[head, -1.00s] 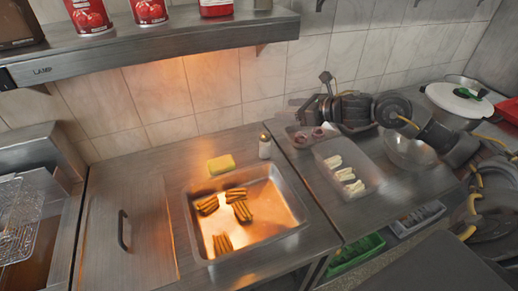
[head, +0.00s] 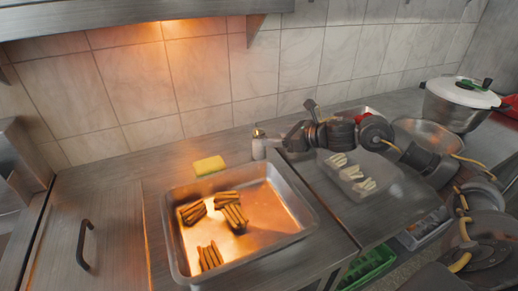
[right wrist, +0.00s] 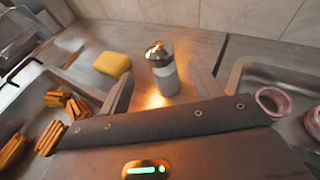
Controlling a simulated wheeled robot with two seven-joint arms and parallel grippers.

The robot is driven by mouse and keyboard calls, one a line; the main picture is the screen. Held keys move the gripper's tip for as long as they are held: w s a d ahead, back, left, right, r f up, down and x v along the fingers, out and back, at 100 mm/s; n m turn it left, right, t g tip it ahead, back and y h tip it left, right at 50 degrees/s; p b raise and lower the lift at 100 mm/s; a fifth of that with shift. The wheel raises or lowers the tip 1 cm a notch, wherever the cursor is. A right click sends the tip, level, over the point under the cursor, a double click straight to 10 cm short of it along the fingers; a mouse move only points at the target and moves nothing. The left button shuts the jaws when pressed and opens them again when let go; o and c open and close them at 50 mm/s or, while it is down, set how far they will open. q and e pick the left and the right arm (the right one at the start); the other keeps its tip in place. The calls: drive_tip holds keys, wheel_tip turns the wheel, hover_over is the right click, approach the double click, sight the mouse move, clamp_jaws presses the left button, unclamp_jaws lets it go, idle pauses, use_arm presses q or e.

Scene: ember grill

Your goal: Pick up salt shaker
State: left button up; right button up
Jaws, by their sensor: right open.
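The salt shaker (head: 258,146) stands upright on the steel counter, behind the back right corner of the metal tray. It has a light body and a shiny metal cap. In the right wrist view the salt shaker (right wrist: 162,68) stands ahead, between the two spread fingers. My right gripper (head: 279,143) is just right of the shaker in the head view, and it also shows in the right wrist view (right wrist: 160,85). It is open and empty. Whether a finger touches the shaker I cannot tell. My left gripper is not in view.
A yellow sponge (head: 209,166) lies left of the shaker. The metal tray (head: 296,238) with several brown grilled pieces is in front. A clear container (head: 385,191) with pale pieces lies right. Pink rings (right wrist: 271,101) lie in another tray. A lidded pot (head: 455,108) stands far right.

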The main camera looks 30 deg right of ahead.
sight(259, 135)
drive_tip(key=shift+x, duration=0.9)
drive_tip(key=p+x, duration=0.2)
drive_tip(key=x, duration=0.3)
drive_tip(key=shift+f+p, duration=0.1)
drive_tip(key=shift+p, duration=0.2)
drive_tip(key=shift+w+f, duration=0.15)
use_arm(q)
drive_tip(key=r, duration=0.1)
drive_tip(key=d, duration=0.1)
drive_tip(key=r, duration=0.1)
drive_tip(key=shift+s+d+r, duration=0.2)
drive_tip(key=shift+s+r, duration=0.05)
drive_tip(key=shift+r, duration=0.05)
use_arm(e)
drive_tip(key=c, duration=1.1)
